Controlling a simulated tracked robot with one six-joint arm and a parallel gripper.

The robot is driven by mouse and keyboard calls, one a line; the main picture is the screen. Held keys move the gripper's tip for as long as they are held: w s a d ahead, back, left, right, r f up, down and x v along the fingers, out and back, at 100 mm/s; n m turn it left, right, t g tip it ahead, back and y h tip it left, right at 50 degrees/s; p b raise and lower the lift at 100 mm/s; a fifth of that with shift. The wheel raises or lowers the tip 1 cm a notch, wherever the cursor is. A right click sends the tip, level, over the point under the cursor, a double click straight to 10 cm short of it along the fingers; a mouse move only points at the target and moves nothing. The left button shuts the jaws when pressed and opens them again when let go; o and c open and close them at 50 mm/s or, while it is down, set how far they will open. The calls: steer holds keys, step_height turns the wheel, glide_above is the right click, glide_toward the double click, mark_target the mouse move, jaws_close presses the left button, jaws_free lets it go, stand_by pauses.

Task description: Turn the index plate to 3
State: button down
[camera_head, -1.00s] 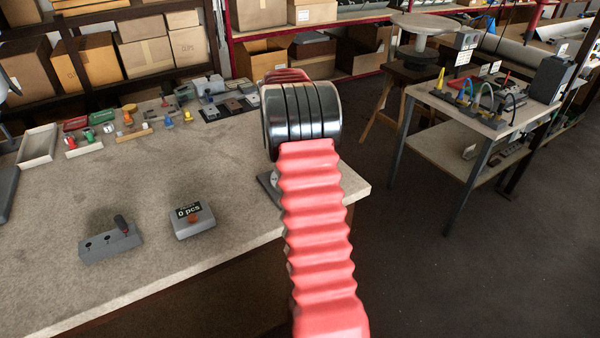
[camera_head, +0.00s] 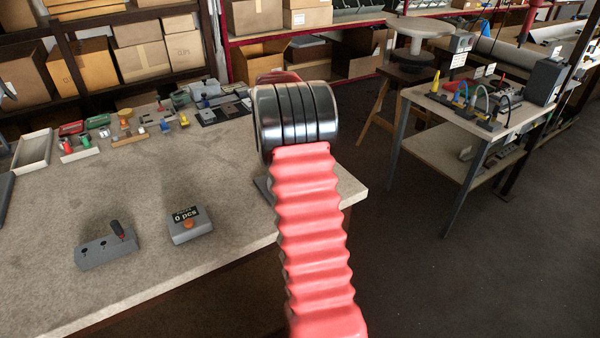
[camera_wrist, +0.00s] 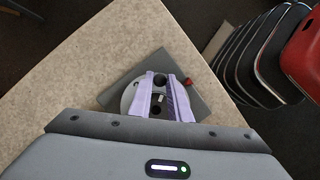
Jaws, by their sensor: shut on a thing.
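The index plate (camera_wrist: 129,97) is a round light-grey disc with dark holes, on a dark grey square base (camera_wrist: 117,84) near the bench corner. My gripper (camera_wrist: 161,77) has lavender fingers over the disc in the wrist view, one on each side of its middle. It is shut on the plate; the exact contact is hard to make out. A small red part (camera_wrist: 187,82) shows at the disc's right. I cannot read any numbers. In the head view my arm hides the gripper and disc; only an edge of the base (camera_head: 263,189) shows.
Several small parts lie at the back. The bench edge is close to the plate. A side table (camera_head: 455,110) stands right.

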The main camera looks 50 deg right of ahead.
steer(key=shift+w, duration=0.15)
steer(key=c, duration=1.7)
jaws_free()
steer(key=shift+o, duration=0.2)
steer(key=v, duration=1.3)
steer(key=shift+w+a+r, duration=0.2)
steer(key=shift+r, duration=0.05)
